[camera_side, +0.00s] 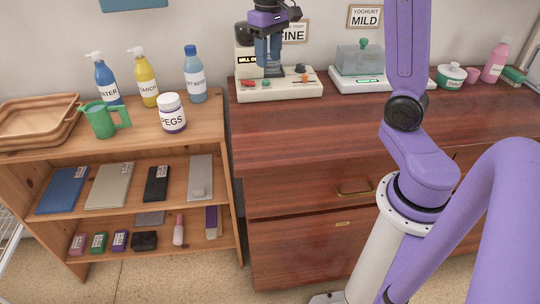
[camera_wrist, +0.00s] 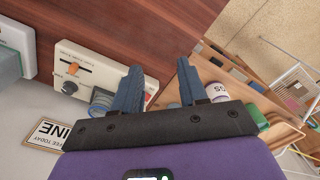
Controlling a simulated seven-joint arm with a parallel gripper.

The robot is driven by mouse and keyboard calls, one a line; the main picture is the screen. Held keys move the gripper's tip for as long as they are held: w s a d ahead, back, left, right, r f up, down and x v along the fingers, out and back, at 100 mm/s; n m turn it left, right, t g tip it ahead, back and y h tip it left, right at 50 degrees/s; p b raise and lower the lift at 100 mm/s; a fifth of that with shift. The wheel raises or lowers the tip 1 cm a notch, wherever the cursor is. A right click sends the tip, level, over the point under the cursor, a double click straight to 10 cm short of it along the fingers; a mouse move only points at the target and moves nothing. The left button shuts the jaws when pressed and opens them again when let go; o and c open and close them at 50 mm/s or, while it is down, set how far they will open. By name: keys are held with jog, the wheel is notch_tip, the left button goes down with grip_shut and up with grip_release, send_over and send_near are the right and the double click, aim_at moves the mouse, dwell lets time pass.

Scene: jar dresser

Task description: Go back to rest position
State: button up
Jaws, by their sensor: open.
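My gripper (camera_side: 268,70) hangs fingers-down in front of the upright part of a cream machine (camera_side: 282,90) at the back left of the dark dresser (camera_side: 320,140). In the wrist view my gripper (camera_wrist: 157,72) shows two blue fingers spread apart with nothing gripped between them. The machine's cream panel (camera_wrist: 115,68) with its orange knob lies left of the fingers there. A round bluish glass part (camera_wrist: 101,101) shows beside the left finger, partly hidden. I cannot tell from these views whether a finger touches the machine.
A white scale with a clear cover (camera_side: 362,62), a lidded pot (camera_side: 450,76) and a pink bottle (camera_side: 495,60) stand along the dresser's back. The left shelf unit holds a green jug (camera_side: 100,120), PEGS jar (camera_side: 171,113), bottles and trays. The dresser's front top is clear.

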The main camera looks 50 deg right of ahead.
jog(key=s+a+f+n, duration=0.3)
jog(key=s+a+n, duration=0.4)
jog(key=s+a, duration=0.55)
jog(key=s+f+n, duration=0.2)
jog(key=s+n, duration=0.1)
jog(key=s, duration=0.4)
jog(key=s+f+n, duration=0.3)
jog(key=s, duration=0.5)
jog(key=shift+n, duration=0.3)
